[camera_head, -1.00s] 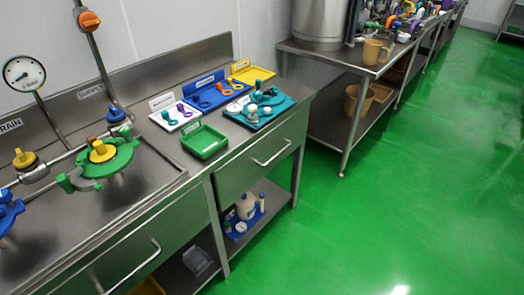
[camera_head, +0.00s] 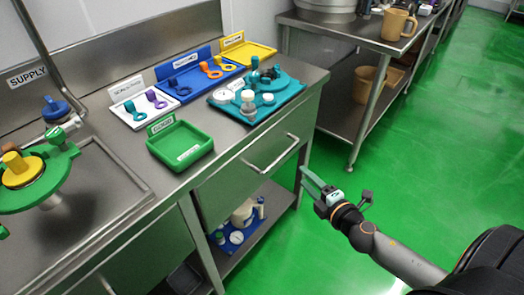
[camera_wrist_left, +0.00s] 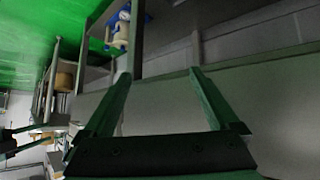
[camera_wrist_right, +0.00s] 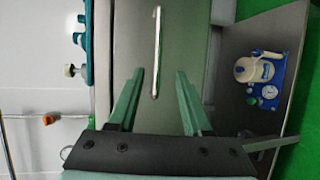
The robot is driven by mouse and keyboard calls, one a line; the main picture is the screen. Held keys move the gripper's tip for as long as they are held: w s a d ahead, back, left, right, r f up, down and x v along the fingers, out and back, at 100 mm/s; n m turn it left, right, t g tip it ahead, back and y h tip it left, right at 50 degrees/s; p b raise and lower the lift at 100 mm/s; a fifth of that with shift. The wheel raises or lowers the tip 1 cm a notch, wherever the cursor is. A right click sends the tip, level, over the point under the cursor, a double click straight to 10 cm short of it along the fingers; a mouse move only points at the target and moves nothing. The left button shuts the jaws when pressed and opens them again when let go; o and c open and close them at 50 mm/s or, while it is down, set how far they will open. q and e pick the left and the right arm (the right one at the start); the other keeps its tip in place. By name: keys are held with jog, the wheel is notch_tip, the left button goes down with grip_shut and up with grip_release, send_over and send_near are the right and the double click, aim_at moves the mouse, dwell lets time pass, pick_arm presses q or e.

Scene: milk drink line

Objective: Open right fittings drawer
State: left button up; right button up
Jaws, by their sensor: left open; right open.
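The right fittings drawer (camera_head: 226,188) is a steel front under the right end of the bench. It looks shut, with a bar handle (camera_head: 271,155) across it. My right gripper (camera_head: 308,180) is open and empty, apart from the drawer front, a little right of the handle in the head view. In the right wrist view the handle (camera_wrist_right: 156,45) lies ahead of the open fingers (camera_wrist_right: 160,73), lengthwise in line with the gap between them. My left gripper (camera_wrist_left: 160,73) is open and empty in the left wrist view, with a grey surface ahead; the head view does not show it.
A green tray (camera_head: 181,158), a teal tray (camera_head: 224,106) with fittings, and white, blue and yellow trays stand on the bench. Below the drawer is a lower shelf with a blue tray (camera_head: 256,231). A second steel table (camera_head: 330,44) stands beyond. Green floor is open at right.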

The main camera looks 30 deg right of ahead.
aim_at(283, 154)
jog(key=w, duration=0.4)
jog(key=w+f, duration=0.1)
jog(key=w, duration=0.3)
jog(key=w+f, duration=0.1)
jog(key=w, duration=0.3)
jog(key=shift+w, duration=0.4)
jog(key=shift+c, duration=0.3)
grip_shut()
jog(key=shift+f, duration=0.1)
dwell(0.7)
